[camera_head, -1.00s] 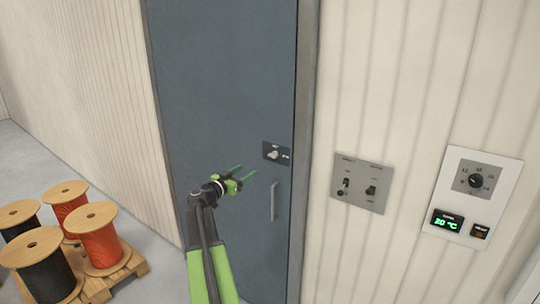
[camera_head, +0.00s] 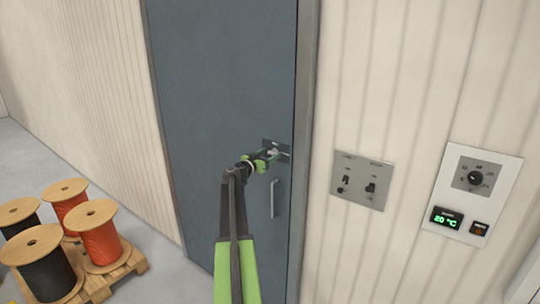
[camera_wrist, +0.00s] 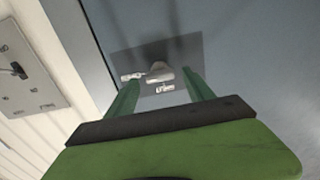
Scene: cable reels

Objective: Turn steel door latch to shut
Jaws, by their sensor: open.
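The steel door (camera_head: 225,90) is grey-blue and stands closed in its frame in the head view. Its latch (camera_wrist: 158,72) is a small pale knob on a dark plate (camera_wrist: 185,50), which also shows in the head view (camera_head: 284,157). My gripper (camera_head: 270,155) is at the plate in the head view and partly covers the latch. In the wrist view my gripper (camera_wrist: 162,85) is open, with one green finger on each side of the knob. I cannot tell whether the fingers touch it. The plate's small labels are too blurred to read.
A vertical door handle (camera_head: 274,198) is just below the latch plate. To the right, the wall carries a grey switch panel (camera_head: 375,170) and a white thermostat panel (camera_head: 500,185). Several cable reels (camera_head: 100,240) stand on a pallet at the lower left.

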